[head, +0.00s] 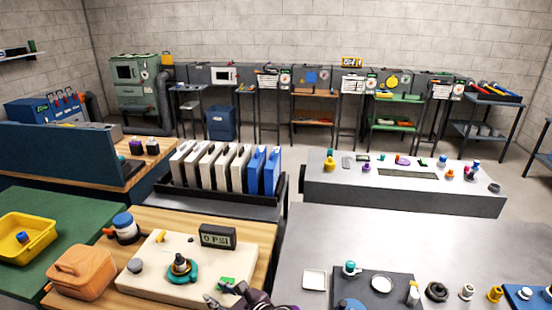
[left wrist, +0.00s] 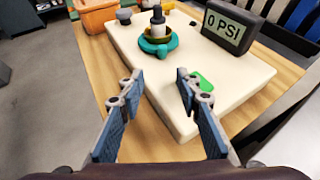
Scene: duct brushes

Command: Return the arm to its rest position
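My left gripper (head: 228,294) shows at the bottom edge of the head view, in front of a cream-coloured slab. In the left wrist view my left gripper (left wrist: 157,88) has its two blue-padded fingers spread wide, with nothing between them. The fingertips appear over the near edge of the cream slab (left wrist: 190,100); I cannot tell the height above it. A teal ring fitting with a dark-topped centre (left wrist: 157,42) stands on the slab beyond the fingers. My right gripper is in neither view.
The cream slab (head: 150,265) lies on a wooden bench with a display (head: 218,236) reading 0 PSI. An orange bag-like case (head: 80,272) is to its left. A rack of white and blue panels (head: 210,168) stands behind. A grey table (head: 400,240) with small parts is at right.

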